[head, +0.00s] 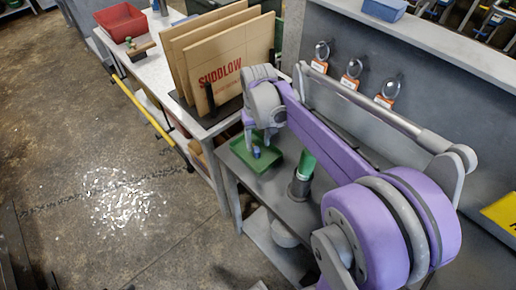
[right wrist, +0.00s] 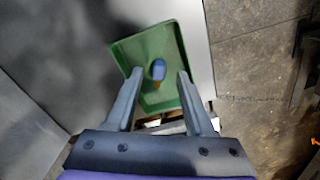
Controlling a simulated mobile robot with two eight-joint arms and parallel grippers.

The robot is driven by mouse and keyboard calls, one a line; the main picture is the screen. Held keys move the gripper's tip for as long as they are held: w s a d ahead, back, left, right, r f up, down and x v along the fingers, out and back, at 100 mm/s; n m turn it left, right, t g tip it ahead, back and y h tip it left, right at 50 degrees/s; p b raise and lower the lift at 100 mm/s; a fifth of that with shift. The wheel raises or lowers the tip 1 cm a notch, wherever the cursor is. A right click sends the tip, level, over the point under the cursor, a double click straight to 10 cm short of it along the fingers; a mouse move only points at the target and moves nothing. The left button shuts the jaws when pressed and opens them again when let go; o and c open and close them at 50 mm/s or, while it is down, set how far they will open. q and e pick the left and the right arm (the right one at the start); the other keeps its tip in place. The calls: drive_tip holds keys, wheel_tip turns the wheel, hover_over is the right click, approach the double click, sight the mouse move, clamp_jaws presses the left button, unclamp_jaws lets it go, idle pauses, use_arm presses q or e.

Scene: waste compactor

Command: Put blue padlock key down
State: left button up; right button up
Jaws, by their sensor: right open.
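The blue padlock key (right wrist: 158,69) has a blue head and a short brownish-yellow part. It appears to lie in the green tray (right wrist: 172,30), though any gap beneath it is hard to judge. In the head view the key (head: 256,152) shows as a small blue spot over the green tray (head: 270,179). My right gripper (head: 258,143) points down above the tray. In the right wrist view its fingers (right wrist: 160,73) are spread on either side of the key, with clear gaps. My left gripper is not in view.
A green-topped cylinder (head: 302,178) stands right of the tray on the grey bench. Cardboard sheets (head: 215,70) stand upright on the white table behind, with a red bin (head: 121,22) farther back. Rings with orange tags (head: 353,71) hang on the grey panel.

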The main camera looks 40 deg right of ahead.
wheel_tip(320, 180, up, 6)
drive_tip(key=s+a+f+n+t, duration=0.4)
drive_tip(key=s+a+f, duration=0.6)
drive_tip(key=s+a, duration=0.3)
drive_tip(key=shift+a+t, duration=0.7)
drive_tip(key=shift+a, duration=0.1)
drive_tip(key=shift+w+r+p, duration=0.15)
drive_tip(key=shift+r+p, duration=0.25)
drive_tip(key=shift+p, duration=0.1)
